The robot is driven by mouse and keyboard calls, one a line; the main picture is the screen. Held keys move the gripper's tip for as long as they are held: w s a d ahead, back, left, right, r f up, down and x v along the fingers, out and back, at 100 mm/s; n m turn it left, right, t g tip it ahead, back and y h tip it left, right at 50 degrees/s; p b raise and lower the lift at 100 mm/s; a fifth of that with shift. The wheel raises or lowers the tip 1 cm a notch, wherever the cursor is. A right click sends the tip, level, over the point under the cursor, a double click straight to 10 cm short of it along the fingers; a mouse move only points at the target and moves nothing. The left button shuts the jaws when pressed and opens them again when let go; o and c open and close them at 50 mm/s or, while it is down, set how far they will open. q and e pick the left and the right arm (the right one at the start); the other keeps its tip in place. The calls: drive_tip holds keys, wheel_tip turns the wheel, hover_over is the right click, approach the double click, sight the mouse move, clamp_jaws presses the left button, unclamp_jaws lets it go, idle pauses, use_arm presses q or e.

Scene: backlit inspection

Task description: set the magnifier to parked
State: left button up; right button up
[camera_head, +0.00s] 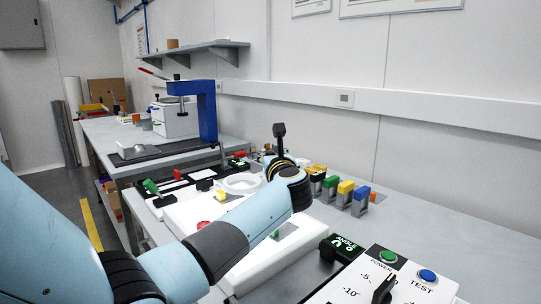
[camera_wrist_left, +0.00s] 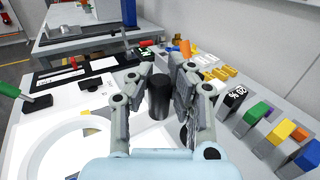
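The magnifier shows as a white ring (camera_head: 240,184) over the white light panel in the head view. In the left wrist view its ring (camera_wrist_left: 30,150) fills the lower left. A dark upright cylinder (camera_wrist_left: 158,100) stands between the fingers of my left gripper (camera_wrist_left: 163,78); it looks like a knob or post, and I cannot tell whether it belongs to the magnifier. The fingers are apart on either side of it, with a gap visible on the right. In the head view my wrist hides most of this gripper. My right gripper is out of view.
The white light panel (camera_head: 245,262) lies on the bench. Several coloured clips (camera_head: 345,190) stand right of my gripper. A control box (camera_head: 388,278) with POWER and TEST buttons sits front right. A blue press (camera_head: 207,110) stands on the bench behind.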

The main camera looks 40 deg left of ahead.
use_arm(q)
clamp_jaws()
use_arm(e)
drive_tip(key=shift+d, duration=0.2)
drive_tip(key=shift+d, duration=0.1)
use_arm(q)
drive_tip(key=shift+w+f, duration=0.15)
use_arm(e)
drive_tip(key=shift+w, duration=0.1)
use_arm(q)
drive_tip(key=shift+a+f, duration=0.15)
drive_tip(key=shift+a, duration=0.05)
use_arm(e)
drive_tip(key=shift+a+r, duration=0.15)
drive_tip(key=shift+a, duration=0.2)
